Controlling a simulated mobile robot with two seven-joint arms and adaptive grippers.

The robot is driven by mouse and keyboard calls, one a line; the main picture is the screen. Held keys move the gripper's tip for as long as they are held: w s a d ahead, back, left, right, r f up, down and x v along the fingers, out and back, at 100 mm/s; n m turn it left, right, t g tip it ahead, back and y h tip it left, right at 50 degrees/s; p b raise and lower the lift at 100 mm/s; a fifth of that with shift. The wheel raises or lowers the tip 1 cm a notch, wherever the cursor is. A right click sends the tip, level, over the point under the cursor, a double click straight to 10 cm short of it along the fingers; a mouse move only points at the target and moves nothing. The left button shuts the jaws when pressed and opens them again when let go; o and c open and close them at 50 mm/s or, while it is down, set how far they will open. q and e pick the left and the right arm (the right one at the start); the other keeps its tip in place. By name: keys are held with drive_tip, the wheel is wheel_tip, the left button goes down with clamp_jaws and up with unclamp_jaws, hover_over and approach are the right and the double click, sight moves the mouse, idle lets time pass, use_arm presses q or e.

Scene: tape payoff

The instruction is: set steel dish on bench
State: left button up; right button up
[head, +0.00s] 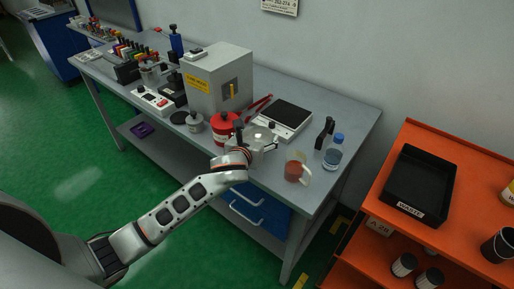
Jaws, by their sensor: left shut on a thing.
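My left arm reaches in from the lower left, and its gripper (268,140) is over the front part of the grey bench (348,112). The gripper is shut on what looks like the small, pale steel dish (259,133), which is partly hidden by the fingers. I cannot tell whether the dish touches the bench top or is held just above it. My right gripper is not in view.
A red can (224,127) stands close left of the gripper, with a balance (286,117) behind it. A jug of reddish liquid (295,168) and a water bottle (333,152) stand to the right. An orange cart (388,185) bears a black waste tray (447,181).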

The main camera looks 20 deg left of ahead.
use_arm(q)
drive_tip(key=shift+f, duration=2.35)
drive_tip(key=shift+f, duration=0.15)
drive_tip(key=o, duration=1.2)
